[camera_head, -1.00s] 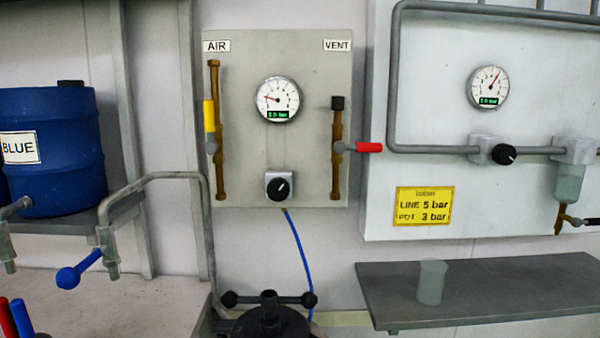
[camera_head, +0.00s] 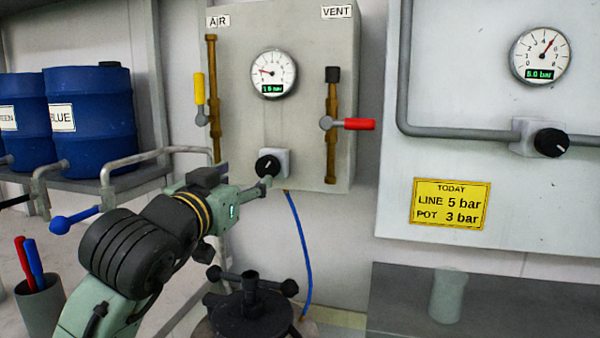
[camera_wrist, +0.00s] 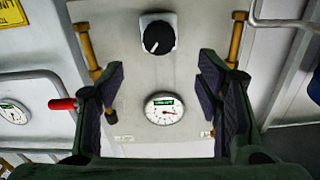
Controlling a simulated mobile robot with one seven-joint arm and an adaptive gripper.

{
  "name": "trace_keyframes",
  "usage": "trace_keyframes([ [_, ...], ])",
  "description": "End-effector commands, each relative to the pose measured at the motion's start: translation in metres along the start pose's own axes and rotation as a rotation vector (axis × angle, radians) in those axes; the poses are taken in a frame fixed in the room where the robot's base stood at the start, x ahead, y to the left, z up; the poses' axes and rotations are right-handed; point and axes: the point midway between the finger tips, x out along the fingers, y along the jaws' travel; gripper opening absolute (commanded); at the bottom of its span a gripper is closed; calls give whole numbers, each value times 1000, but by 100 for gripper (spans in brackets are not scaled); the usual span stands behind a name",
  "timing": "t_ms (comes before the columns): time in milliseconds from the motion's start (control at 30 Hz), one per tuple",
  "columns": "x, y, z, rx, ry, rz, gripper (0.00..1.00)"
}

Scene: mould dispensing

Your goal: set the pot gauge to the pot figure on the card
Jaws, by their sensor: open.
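The pot gauge (camera_head: 273,73) is a round white dial on the grey panel. Its needle points left, low on the scale, and its green display looks like about 1.6 bar. Below it is a black knob (camera_head: 268,166) on a pale square base, with a white mark. The yellow card (camera_head: 451,204) reads LINE 5 bar, POT 3 bar. My gripper (camera_head: 266,186) is just in front of the knob, partly overlapping its base. In the wrist view, which is upside down, my gripper (camera_wrist: 161,68) is open and empty, with the knob (camera_wrist: 157,36) beyond the fingertips.
A yellow AIR handle (camera_head: 199,88) and red VENT handle (camera_head: 357,124) flank the panel. A blue hose (camera_head: 300,240) hangs below it, near the pot lid (camera_head: 250,318). The line gauge (camera_head: 540,55) reads 5.0 bar above another knob (camera_head: 550,142).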

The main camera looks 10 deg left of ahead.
Motion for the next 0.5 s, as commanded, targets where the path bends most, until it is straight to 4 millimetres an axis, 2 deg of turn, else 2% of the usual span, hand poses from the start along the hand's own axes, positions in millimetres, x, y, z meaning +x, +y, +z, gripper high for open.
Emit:
trace_keyframes([
  [167, 14, 1, 4, -5, -23, 5, 59],
  [500, 76, 1, 4, -3, -20, 5, 59],
])
